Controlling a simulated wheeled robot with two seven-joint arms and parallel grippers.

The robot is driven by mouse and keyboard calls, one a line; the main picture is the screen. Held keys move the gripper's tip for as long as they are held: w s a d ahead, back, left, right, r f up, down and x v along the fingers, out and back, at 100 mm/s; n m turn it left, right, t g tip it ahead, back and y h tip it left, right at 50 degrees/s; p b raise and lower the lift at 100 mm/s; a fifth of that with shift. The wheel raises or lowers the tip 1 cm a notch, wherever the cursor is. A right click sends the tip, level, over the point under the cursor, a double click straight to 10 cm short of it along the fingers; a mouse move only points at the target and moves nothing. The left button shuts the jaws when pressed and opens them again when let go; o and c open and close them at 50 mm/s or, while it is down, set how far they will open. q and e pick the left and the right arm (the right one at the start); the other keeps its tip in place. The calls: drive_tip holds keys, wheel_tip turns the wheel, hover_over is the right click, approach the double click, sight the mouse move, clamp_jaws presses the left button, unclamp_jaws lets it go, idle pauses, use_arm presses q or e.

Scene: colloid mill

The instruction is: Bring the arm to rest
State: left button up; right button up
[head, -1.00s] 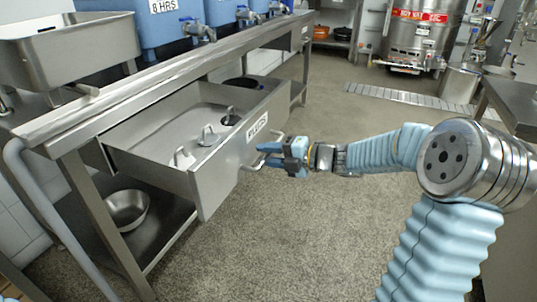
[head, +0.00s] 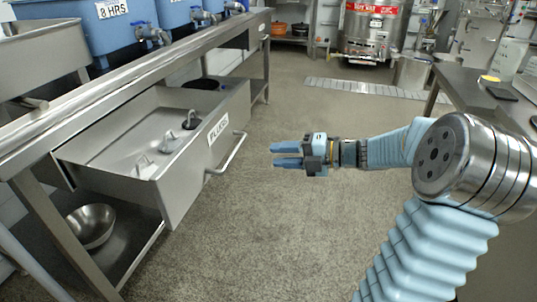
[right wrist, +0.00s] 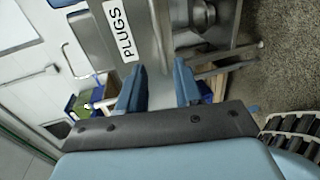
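My right gripper (head: 287,154) is in the middle of the head view, over the open floor. Its blue fingers point left, toward the drawer, and are apart with nothing between them. The fingers also show open and empty in the right wrist view (right wrist: 158,90). The open metal drawer (head: 182,196), labelled PLUGS, stands to the left of the gripper. The drawer's bar handle (head: 228,154) is clear of the fingers, with a gap between. Several plugs (head: 168,143) lie inside the drawer. My left gripper is not in view.
The steel counter (head: 130,68) above the drawer carries blue tanks (head: 117,28) with taps. A metal bowl (head: 90,226) sits on the shelf below. A dark-topped table (head: 475,95) stands at the right. The floor (head: 270,235) between is free.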

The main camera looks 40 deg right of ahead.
idle(0.5)
drive_tip(key=w+a+f+m+t+h+p, duration=0.2)
drive_tip(key=w+a+f+m, duration=0.3)
drive_tip(key=w+f+m, duration=0.35)
drive_tip(key=w+a+f+m+g+h, duration=0.1)
drive_tip(key=a+f+m, duration=0.25)
drive_tip(key=f, duration=0.25)
drive_tip(key=a+f+m+g+h, duration=0.1)
drive_tip(key=a+f+m+g, duration=0.15)
drive_tip(key=f+m, duration=0.3)
drive_tip(key=s+a+f+m+g+h+p, duration=0.1)
drive_tip(key=s+a+f+m+g, duration=0.1)
drive_tip(key=s+a+f, duration=0.3)
drive_tip(key=s+a+f+m+g+p, duration=0.1)
drive_tip(key=a+f+m, duration=0.2)
drive_tip(key=f, duration=0.3)
drive_tip(key=s+a+f+m+g, duration=0.2)
drive_tip(key=s+a+f+g, duration=0.1)
drive_tip(key=s, duration=0.4)
drive_tip(key=s+a+f+m+g, duration=0.3)
drive_tip(key=s+a+f+g, duration=0.1)
drive_tip(key=s, duration=0.4)
drive_tip(key=shift+s+a+f+h, duration=0.3)
drive_tip(key=shift+a+f, duration=0.15)
drive_tip(key=shift+f, duration=0.1)
